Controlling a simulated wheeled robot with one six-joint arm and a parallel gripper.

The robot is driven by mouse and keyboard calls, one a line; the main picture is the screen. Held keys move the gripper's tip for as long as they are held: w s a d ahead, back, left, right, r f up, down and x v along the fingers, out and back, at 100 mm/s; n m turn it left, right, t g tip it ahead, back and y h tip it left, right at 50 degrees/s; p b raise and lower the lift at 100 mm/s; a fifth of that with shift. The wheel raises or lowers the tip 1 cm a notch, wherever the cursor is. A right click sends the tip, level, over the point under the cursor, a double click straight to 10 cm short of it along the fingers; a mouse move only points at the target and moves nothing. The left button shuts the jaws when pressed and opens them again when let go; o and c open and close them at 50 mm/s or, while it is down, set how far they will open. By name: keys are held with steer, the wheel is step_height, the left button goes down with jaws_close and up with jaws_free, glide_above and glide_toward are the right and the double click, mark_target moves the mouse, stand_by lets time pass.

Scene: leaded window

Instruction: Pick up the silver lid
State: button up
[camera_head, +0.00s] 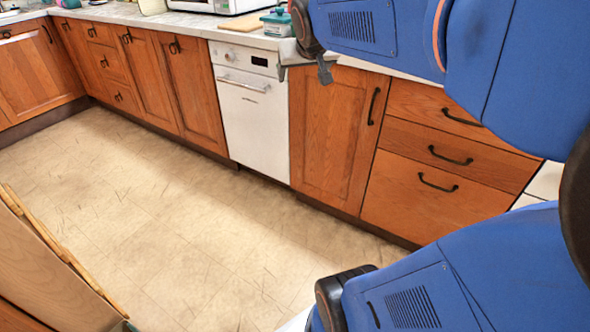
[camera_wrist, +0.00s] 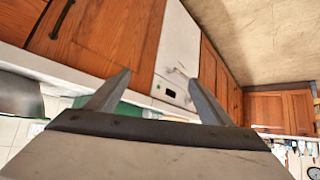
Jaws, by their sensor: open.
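I cannot make out a silver lid for certain in either view. A grey, metallic-looking shape (camera_wrist: 20,97) is at the left edge of the wrist view, cut off by the frame; I cannot tell whether it is the lid. My gripper (camera_wrist: 160,80) is open, its two grey fingers spread with nothing held between them. In the head view its grey end (camera_head: 308,58) shows partly beneath my blue arm, at the counter's front edge near the white dishwasher.
A teal container (camera_head: 277,24) stands on the counter (camera_head: 185,22) beside a wooden board (camera_head: 243,22). A white appliance (camera_head: 225,4) is behind. The white dishwasher (camera_head: 250,125) sits between wooden cabinets (camera_head: 330,140). The floor (camera_head: 150,220) is clear; a wooden edge (camera_head: 50,245) is at lower left.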

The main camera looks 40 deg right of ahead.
steer(key=s+a+f+n+g+y, duration=0.1)
steer(key=s+a+f+n+y, duration=0.1)
steer(key=s+a+f, duration=0.6)
steer(key=s+a, duration=0.3)
steer(key=shift+f+n+g, duration=0.25)
steer(key=shift+n+g, duration=0.05)
steer(key=shift+o, duration=0.4)
steer(key=s+a+f+n+g+y, duration=0.2)
steer(key=s+a+f, duration=0.4)
steer(key=s, duration=0.4)
steer(key=shift+s+a+f, duration=0.25)
steer(key=shift+f, duration=0.6)
